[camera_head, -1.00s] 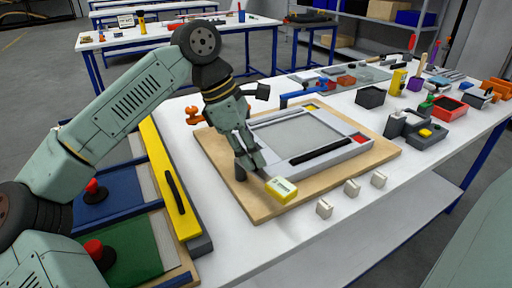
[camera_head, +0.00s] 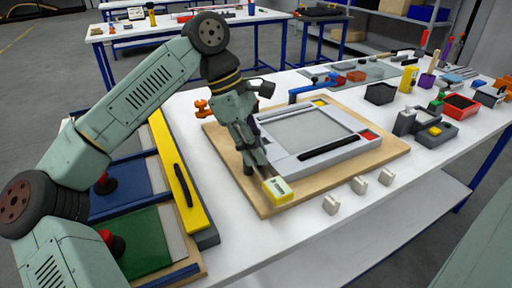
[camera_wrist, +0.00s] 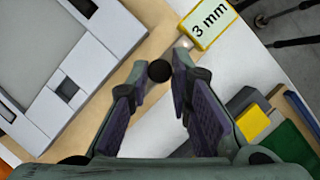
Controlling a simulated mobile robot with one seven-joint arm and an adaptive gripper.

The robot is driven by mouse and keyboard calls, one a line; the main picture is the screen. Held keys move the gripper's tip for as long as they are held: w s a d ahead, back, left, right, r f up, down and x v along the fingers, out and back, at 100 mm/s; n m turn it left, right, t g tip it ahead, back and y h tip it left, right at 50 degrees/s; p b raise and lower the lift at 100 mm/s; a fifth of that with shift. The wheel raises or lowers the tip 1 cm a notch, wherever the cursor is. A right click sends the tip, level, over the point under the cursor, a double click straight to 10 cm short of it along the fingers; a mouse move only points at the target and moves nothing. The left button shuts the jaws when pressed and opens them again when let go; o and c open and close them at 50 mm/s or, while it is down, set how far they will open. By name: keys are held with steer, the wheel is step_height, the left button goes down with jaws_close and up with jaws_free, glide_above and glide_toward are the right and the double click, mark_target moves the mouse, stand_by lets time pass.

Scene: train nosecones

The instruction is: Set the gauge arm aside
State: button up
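The gauge arm ends in a yellow block (camera_head: 277,190) at the near-left corner of the grey fixture (camera_head: 340,151). My gripper (camera_head: 262,164) points down over the arm, behind the yellow block. Most of the arm's bar is hidden by my fingers.
A yellow bar with a black handle (camera_head: 178,180) and blue and green trays (camera_head: 150,240) are at the left. Bins and tools crowd the right end of the table.

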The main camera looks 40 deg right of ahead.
steer(key=o, duration=0.5)
steer(key=shift+c, duration=0.2)
steer(key=v, duration=1.2)
